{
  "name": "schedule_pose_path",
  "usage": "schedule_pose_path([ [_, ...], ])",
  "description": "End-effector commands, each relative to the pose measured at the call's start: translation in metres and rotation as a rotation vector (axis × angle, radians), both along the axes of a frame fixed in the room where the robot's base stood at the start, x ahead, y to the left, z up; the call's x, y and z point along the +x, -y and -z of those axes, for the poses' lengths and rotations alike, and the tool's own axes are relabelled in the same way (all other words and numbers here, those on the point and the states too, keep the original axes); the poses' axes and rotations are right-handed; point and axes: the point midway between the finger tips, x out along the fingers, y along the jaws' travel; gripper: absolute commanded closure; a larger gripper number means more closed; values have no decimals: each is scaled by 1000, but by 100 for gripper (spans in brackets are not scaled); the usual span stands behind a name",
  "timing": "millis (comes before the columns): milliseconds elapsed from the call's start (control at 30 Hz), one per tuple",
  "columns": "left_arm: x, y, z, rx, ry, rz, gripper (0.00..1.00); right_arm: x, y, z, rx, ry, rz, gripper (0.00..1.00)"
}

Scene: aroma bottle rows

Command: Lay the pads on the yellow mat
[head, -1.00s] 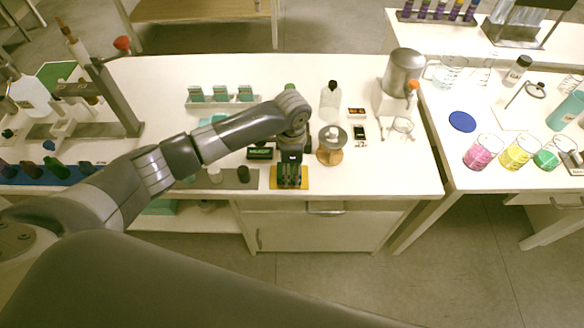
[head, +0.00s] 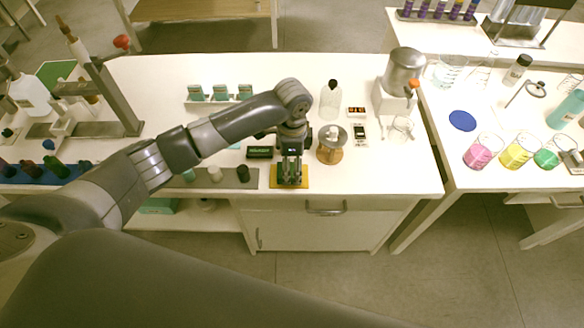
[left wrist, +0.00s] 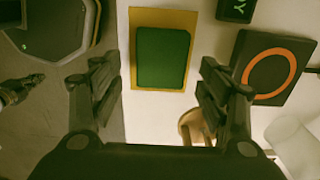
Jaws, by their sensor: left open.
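The yellow mat (head: 305,182) lies near the front edge of the middle bench. In the left wrist view, one dark green pad (left wrist: 162,58) lies flat on the yellow mat (left wrist: 160,15), inside its border. My left gripper (head: 290,168) is over the mat, fingers pointing down. In the left wrist view the two fingers of this gripper (left wrist: 158,75) are spread apart on either side of the pad, and nothing is held between them. In the head view the fingers partly hide the pad. I cannot make out any other pad clearly.
A black box with green lettering (head: 260,152) stands behind and left of the mat. A black plate with an orange ring (left wrist: 270,68) and a wooden stand (head: 332,152) are close behind. A grey strip with small bottles (head: 228,182) lies left. The bench front edge is close.

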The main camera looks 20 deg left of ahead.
Motion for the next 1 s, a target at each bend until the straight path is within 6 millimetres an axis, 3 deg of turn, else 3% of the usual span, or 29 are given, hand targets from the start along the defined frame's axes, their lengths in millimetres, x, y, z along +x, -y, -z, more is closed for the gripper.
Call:
schedule_pose_path([
  [200,2,0,-50,-2,5,0,31,0,0,3,0,1,0,100],
  [400,1,0,-81,-2,2,-1,31,0,0,4,0,1,0,100],
  [600,1,0,-93,0,0,-1,31,1,1,5,-1,0,0,100],
  [1000,1,0,-93,0,0,-1,31,1,5,5,-6,1,0,100],
])
